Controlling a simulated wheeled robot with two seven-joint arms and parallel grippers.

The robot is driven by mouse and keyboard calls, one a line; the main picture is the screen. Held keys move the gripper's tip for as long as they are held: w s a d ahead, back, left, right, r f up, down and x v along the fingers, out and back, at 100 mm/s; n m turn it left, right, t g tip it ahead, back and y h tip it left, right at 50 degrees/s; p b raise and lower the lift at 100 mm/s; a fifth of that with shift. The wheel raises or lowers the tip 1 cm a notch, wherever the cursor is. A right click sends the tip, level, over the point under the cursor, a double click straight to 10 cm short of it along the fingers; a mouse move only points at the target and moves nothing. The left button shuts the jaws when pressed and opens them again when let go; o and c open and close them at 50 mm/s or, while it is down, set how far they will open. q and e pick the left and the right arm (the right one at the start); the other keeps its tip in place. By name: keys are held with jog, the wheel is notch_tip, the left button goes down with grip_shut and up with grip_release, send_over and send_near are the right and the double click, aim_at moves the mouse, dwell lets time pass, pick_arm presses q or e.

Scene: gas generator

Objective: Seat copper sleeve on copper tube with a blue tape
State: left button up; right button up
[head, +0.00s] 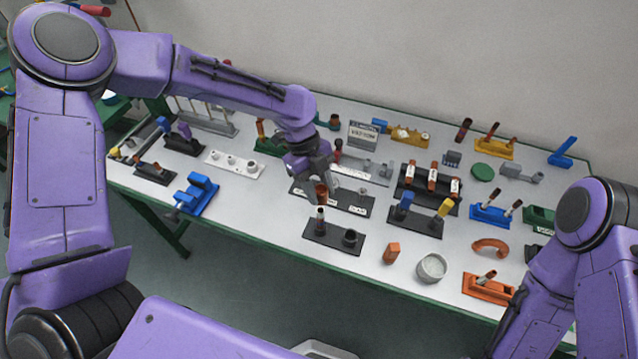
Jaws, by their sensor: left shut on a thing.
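My left gripper (319,181) reaches in over the middle of the table, pointing down. It is shut on a small copper-brown sleeve (321,192), which is partly hidden by the fingers. Just below it in the picture, an upright tube (320,214) with a pale band and dark top stands on a black base (334,238). I cannot tell whether the sleeve touches anything. A blue-topped upright piece (406,199) stands on another black base to the right. Which tube bears the blue tape is too small to tell. My right gripper is out of view; only its arm shows at right.
A black rack with copper cylinders (431,176) stands right of the gripper. A blue fixture (197,192) and a white plate (234,163) are at left. An orange block (391,253), a round bowl (431,267) and an orange base (488,288) are at the front right.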

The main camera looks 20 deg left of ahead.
aim_at(321, 211)
pick_arm(q)
notch_tip(321, 211, down, 4)
jog(key=shift+w+r+b, duration=0.1)
jog(key=shift+b, duration=0.75)
jog(key=shift+p, duration=0.3)
jog(key=shift+p, duration=0.45)
dwell(0.6)
jog(key=shift+f+b, duration=0.9)
jog(key=shift+f, duration=0.6)
jog(key=o, duration=1)
jog(key=shift+c, duration=0.2)
